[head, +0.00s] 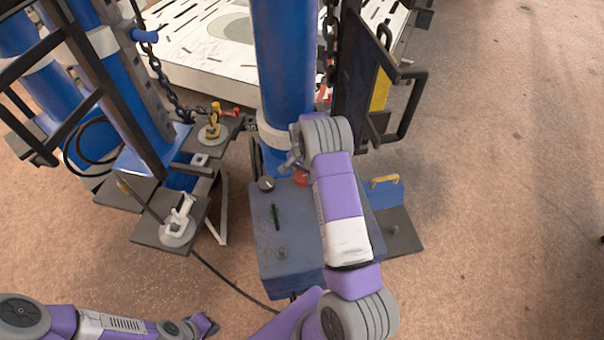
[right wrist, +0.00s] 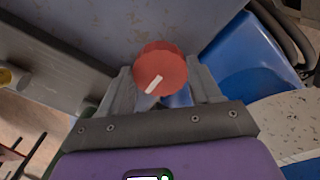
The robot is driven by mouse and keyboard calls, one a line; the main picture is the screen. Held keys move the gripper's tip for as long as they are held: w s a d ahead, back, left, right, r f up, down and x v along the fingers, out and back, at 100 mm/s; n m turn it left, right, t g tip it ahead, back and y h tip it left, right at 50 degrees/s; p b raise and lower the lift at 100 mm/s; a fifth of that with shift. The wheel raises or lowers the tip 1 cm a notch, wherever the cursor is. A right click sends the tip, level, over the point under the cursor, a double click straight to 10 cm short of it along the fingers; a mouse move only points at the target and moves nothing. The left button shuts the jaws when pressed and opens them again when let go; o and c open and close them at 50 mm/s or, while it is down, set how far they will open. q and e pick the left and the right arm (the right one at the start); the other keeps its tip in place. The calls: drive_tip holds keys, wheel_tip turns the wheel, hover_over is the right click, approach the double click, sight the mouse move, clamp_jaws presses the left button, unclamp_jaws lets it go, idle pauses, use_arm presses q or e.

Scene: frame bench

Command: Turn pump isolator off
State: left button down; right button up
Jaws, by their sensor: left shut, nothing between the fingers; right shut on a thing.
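A red round knob (head: 300,178) with a white pointer mark sits on top of the blue-grey box (head: 290,265), near its far edge. I take it as the pump isolator, though no label is legible. In the right wrist view the red knob (right wrist: 161,66) stands between my fingers, its white mark slanting to the lower left. My right gripper (right wrist: 160,90) is shut on it; in the head view my right arm partly hides the box, and the gripper (head: 288,163) is at the knob. My left gripper (head: 211,326) is shut and empty at the bottom left, away from the box.
A black handle (head: 405,105) stands at right. Brown floor (head: 500,210) at right is clear.

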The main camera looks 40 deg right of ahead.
sight(302, 176)
drive_tip(key=o, duration=1.1)
drive_tip(key=shift+c, duration=0.2)
drive_tip(key=shift+r+p, duration=1.05)
drive_tip(key=shift+r, duration=2.75)
